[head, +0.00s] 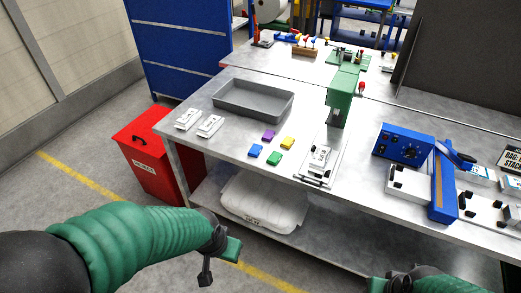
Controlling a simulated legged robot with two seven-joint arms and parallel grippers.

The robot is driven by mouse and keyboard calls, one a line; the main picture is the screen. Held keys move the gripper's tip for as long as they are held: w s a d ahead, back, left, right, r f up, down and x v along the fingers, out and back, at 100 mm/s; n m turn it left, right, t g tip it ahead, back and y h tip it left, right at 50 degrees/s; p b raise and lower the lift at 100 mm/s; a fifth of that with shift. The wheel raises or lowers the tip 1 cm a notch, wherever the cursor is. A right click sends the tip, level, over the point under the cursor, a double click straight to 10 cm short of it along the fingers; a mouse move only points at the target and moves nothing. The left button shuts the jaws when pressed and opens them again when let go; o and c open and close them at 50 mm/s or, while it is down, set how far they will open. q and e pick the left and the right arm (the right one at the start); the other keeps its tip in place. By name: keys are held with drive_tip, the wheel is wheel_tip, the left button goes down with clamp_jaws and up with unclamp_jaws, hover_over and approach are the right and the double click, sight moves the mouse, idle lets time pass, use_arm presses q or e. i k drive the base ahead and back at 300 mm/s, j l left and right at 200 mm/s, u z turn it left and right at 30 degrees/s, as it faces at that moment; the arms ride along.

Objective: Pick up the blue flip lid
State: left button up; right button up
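A small blue piece (255,151), which looks like the blue flip lid, lies flat on the grey workbench (225,142) near its front edge. A green piece (274,158), a yellow piece (287,143) and a purple piece (269,136) lie close beside it. My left gripper (219,262) is in front of the bench, below and left of the blue piece and well apart from it. Its two fingers are spread with nothing between them. My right gripper (392,284) is at the bottom edge, partly cut off, and its fingers are not clear.
A grey tray (253,114) stands behind the coloured pieces. White items (209,126) lie at left. A green press (341,97) and a white board (310,174) are at right, with a blue machine (403,143) beyond. A red bin (148,165) stands left of the bench.

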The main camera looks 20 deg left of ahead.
sight(255, 151)
drive_tip(key=i+j+u, duration=0.1)
drive_tip(key=i+j, duration=0.35)
drive_tip(key=j, duration=0.15)
drive_tip(key=i+j, duration=0.5)
drive_tip(key=k+j+u, duration=0.05)
